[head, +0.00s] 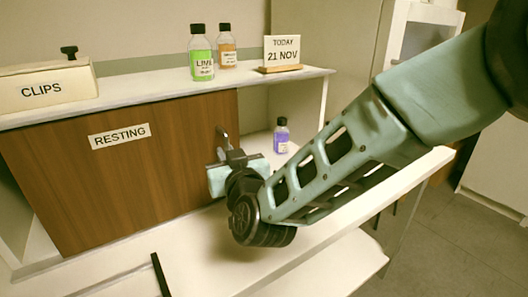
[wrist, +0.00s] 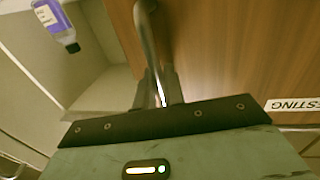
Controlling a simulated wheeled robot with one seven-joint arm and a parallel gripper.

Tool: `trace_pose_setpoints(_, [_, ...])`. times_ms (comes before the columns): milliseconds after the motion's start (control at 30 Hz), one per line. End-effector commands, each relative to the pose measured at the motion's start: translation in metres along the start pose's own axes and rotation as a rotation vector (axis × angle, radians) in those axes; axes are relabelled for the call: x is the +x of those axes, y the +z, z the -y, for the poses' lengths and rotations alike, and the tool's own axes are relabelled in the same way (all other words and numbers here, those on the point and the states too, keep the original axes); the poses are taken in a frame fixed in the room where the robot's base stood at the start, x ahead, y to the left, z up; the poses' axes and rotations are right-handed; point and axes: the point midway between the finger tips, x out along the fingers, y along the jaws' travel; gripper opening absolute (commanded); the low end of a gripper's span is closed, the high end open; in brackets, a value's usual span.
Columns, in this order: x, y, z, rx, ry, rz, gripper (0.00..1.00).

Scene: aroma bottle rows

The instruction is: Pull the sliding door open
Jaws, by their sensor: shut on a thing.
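The brown wooden sliding door (head: 110,190) carries a RESTING label (head: 119,136) and covers the left and middle of the cabinet front. Its grey bar handle (head: 222,137) is near the door's right edge. In the wrist view the handle (wrist: 147,35) runs down between the fingers of my gripper (wrist: 158,92). My gripper (head: 230,158) is shut on the handle. To the right of the door, the cabinet is open. A purple-labelled bottle (head: 281,136) stands in that opening; it also shows in the wrist view (wrist: 57,22). My gripper hides part of the door's lower right edge.
On the top shelf stand a green-labelled bottle (head: 201,56), an orange-labelled bottle (head: 227,48), a date sign (head: 282,50) and a CLIPS box (head: 45,87). A white ledge (head: 215,262) lies below the door, with a black strip (head: 161,275) on it.

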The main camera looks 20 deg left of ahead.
Motion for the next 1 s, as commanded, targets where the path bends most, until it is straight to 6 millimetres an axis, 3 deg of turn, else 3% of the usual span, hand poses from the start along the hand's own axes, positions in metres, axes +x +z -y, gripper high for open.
trace_pose_setpoints(100, [-0.007,0.002,0.032,0.0,-0.005,0.002,0.0])
trace_pose_setpoints(333, [-0.014,0.001,0.066,0.0,-0.003,0.003,0.0])
trace_pose_setpoints(533, [-0.015,0.001,0.077,-0.001,-0.001,0.002,0.0])
trace_pose_setpoints(867, [-0.015,0.0,0.077,0.0,0.0,0.002,0.0])
trace_pose_setpoints(933, [-0.015,0.0,0.077,0.0,0.0,0.002,0.22])
trace_pose_setpoints(1000, [-0.015,0.0,0.077,0.0,0.0,0.002,0.26])
